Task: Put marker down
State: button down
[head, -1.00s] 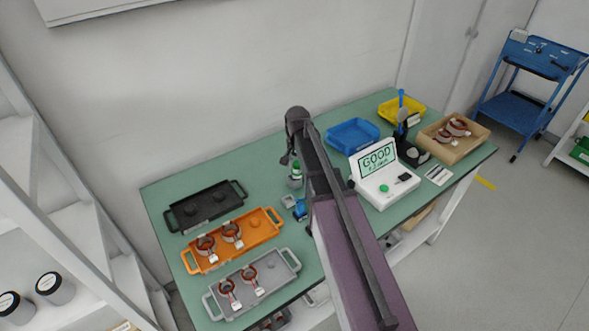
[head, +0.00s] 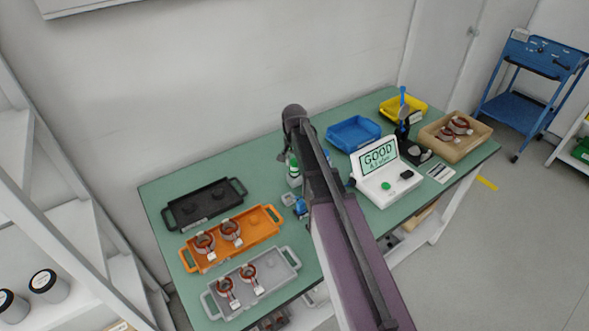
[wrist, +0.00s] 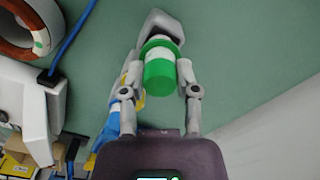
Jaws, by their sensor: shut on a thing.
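The marker (wrist: 160,75), green and white, stands between the fingers of my gripper (wrist: 158,78) in the wrist view, and the gripper is shut on it. Its far end is at a light grey holder (wrist: 160,24); I cannot tell whether it sits inside or just in front of it. In the head view the green marker (head: 293,164) shows just left of my arm, above the small grey holder (head: 294,181) on the green table (head: 265,165). My arm hides most of the gripper there.
A blue object (head: 301,207) stands close by. Left are black (head: 205,204), orange (head: 262,232) and grey (head: 270,279) trays, the last two holding copper stators. Right is the white tester (head: 390,184) reading GOOD, with blue (head: 353,133) and yellow (head: 403,107) bins behind.

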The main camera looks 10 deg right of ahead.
jog(key=shift+f+b, duration=0.4)
jog(key=shift+f, duration=0.3)
jog(key=shift+f+b, duration=0.45)
jog(key=shift+f, duration=0.05)
jog(key=shift+c, duration=1.8)
grip_release()
jog(key=shift+r, duration=0.1)
jog(key=shift+r, duration=0.1)
notch_tip(320, 180, up, 13)
jog(key=p, duration=1.3)
jog(key=shift+f, duration=0.2)
jog(key=s+n, duration=0.6)
jog(key=s, duration=1.5)
jog(key=shift+d+n, duration=0.15)
jog(key=shift+n, duration=0.25)
